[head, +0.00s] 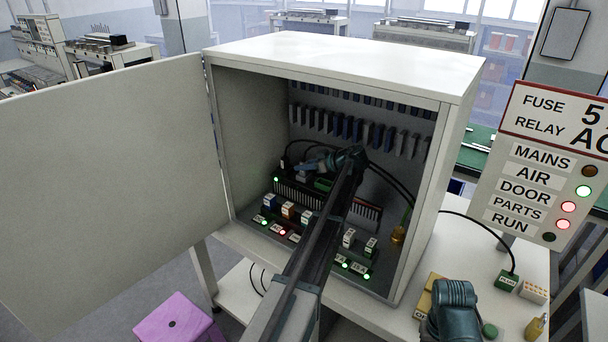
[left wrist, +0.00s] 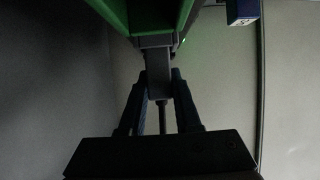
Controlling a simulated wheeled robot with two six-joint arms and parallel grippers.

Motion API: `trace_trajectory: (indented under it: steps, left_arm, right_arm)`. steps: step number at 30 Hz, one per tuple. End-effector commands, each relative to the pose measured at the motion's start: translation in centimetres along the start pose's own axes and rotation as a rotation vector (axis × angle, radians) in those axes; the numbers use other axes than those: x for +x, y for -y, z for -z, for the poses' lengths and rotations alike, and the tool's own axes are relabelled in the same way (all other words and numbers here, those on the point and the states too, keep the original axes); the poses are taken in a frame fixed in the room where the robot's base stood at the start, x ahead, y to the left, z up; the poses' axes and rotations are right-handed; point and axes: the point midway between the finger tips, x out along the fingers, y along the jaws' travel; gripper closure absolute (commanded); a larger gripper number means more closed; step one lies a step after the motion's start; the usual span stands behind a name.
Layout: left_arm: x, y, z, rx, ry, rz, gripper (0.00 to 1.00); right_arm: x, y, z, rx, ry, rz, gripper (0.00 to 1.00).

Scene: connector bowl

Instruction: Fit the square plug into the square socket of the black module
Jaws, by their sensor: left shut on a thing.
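My left gripper (head: 312,164) is inside the open cabinet, at the upper back of the equipment there. In the left wrist view its two fingers (left wrist: 161,80) are shut on a grey plug (left wrist: 159,86), with a thin cable running back between them. The plug's front end meets or nearly meets a green-edged dark part (left wrist: 150,14); I cannot tell whether it is seated. The square socket cannot be made out. My right gripper's fingers are not seen.
The white cabinet (head: 330,52) has its door (head: 105,190) swung open to the left. Rows of small connectors and lit lamps line its floor; black cables hang at the right inside. A sign panel (head: 548,165) and small parts on the bench stand at right.

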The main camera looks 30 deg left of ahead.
Motion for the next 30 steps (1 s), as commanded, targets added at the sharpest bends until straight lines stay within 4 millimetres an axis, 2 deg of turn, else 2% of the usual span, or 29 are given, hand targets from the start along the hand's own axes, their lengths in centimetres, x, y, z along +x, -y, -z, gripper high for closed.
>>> trace_trajectory:
  steps: [1,2,15,16,20,21,30]
  left_arm:
    - [0.54,0.02,-1.15,0.0,0.0,0.0,1.0]
    - [0.61,0.02,-1.29,0.0,0.0,0.0,1.0]
    - [0.71,0.02,-1.54,0.0,0.0,0.0,1.0]
    - [0.66,0.01,-1.44,0.0,0.0,0.0,0.65]
    - [0.63,0.02,-1.38,0.0,0.0,0.0,0.41]
    - [0.63,0.02,-1.38,0.0,0.0,0.0,0.38]
    - [0.53,0.02,-1.17,0.0,0.0,0.0,0.38]
  right_arm:
    - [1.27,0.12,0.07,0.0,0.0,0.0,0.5]
    - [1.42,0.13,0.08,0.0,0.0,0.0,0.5]
    - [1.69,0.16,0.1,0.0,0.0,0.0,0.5]
    - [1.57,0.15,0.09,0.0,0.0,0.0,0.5]
    - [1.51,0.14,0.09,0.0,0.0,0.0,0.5]
    - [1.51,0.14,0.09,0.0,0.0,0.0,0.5]
    - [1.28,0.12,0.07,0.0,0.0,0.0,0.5]
